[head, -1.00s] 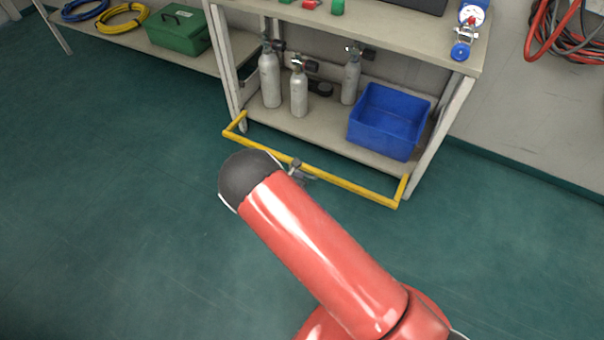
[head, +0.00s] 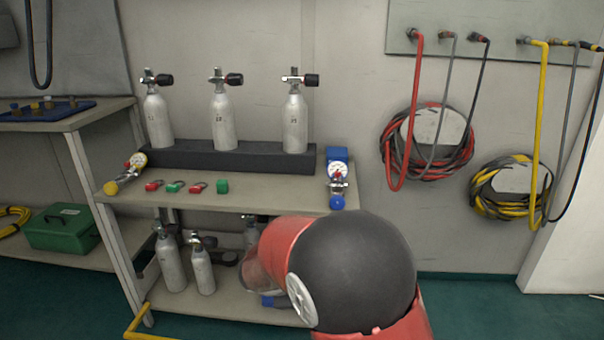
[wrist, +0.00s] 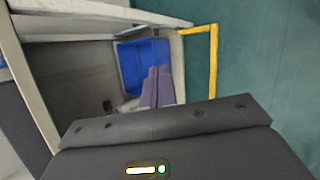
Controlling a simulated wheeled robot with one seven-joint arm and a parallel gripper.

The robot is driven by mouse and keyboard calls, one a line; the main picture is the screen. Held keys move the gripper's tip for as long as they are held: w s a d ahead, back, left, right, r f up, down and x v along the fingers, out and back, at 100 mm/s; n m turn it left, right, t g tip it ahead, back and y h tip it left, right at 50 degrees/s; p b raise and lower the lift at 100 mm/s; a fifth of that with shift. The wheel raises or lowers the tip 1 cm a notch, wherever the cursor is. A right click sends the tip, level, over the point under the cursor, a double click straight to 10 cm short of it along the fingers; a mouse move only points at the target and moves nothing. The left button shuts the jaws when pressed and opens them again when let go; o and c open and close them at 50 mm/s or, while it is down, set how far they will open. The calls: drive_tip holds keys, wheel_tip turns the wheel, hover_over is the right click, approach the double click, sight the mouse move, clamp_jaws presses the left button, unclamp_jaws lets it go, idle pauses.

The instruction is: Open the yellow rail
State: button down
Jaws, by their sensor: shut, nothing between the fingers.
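The yellow rail (head: 140,332) shows only as a corner at the bottom edge of the head view, low at the left front of the shelf unit. The rest of it is out of frame or behind my arm. In the wrist view the yellow rail (wrist: 213,62) stands out from the unit's edge at the upper right, over green floor. My gripper (wrist: 158,75) is shut and empty, apart from the rail and to its left in that view. In the head view my gripper is hidden behind my arm.
The shelf unit (head: 240,198) carries gas cylinders (head: 222,120), gauges and small coloured parts on top. More cylinders (head: 170,262) stand on its lower shelf. A blue bin (wrist: 132,65) lies beyond my fingers. Hoses (head: 425,150) hang on the right wall.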

drive_tip(key=s+d+r+m+g, duration=0.1)
drive_tip(key=s+d+r+m, duration=0.4)
drive_tip(key=d+r, duration=0.25)
drive_tip(key=s+d+r+m+y, duration=0.1)
drive_tip(key=s+d+r+m, duration=0.1)
drive_tip(key=s+m, duration=0.2)
drive_tip(key=s+d+r+m+y, duration=0.2)
drive_tip(key=s+d+r+m, duration=0.1)
drive_tip(key=s, duration=0.6)
drive_tip(key=s+d+r+m+y, duration=0.1)
drive_tip(key=s+d+r+m, duration=0.2)
drive_tip(key=s, duration=0.4)
drive_tip(key=shift+s+d+r+m+y, duration=0.2)
drive_tip(key=shift+s+m+y, duration=0.1)
drive_tip(key=shift+m, duration=0.5)
drive_tip(key=c, duration=2)
unclamp_jaws()
drive_tip(key=shift+s, duration=0.25)
drive_tip(key=o, duration=0.4)
drive_tip(key=shift+s+a, duration=0.1)
drive_tip(key=shift+s, duration=0.05)
drive_tip(key=shift+a, duration=0.1)
